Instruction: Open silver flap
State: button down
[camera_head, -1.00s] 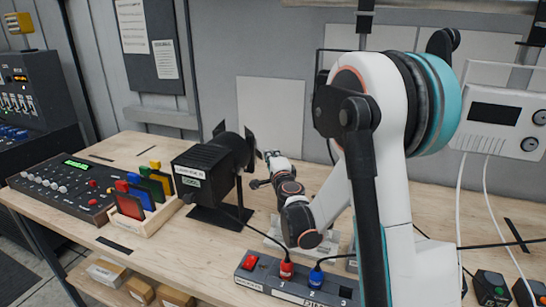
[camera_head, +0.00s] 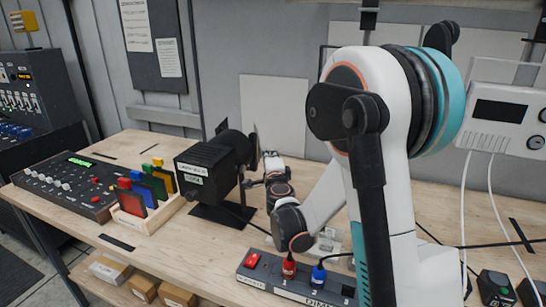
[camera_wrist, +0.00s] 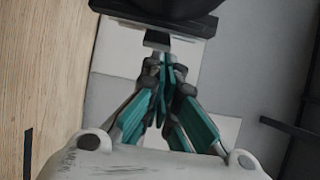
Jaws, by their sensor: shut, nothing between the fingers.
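A black stage lamp (camera_head: 205,168) stands on the bench with thin flaps at its front rim. A dark flap (camera_head: 221,127) stands up at the top. A greyish flap (camera_head: 256,141) shows on the right side, partly edge-on; I cannot tell for sure that it is the silver one. My gripper (camera_head: 269,160) is just right of the lamp's front, close to that flap. In the wrist view my gripper (camera_wrist: 166,62) has its teal-sided fingers shut and empty. Contact cannot be told.
A dimmer box (camera_head: 300,284) with red and blue plugs lies in front of my arm. A wooden rack (camera_head: 148,220) of coloured filters and a control desk (camera_head: 68,185) are left of the lamp. A white wall unit (camera_head: 505,115) hangs at the right, with cables below.

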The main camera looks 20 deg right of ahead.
aim_at(260, 153)
jog(key=shift+w+a+b, duration=0.15)
jog(key=shift+a+b, duration=0.2)
jog(key=shift+a, duration=1.35)
jog(key=shift+d, duration=0.15)
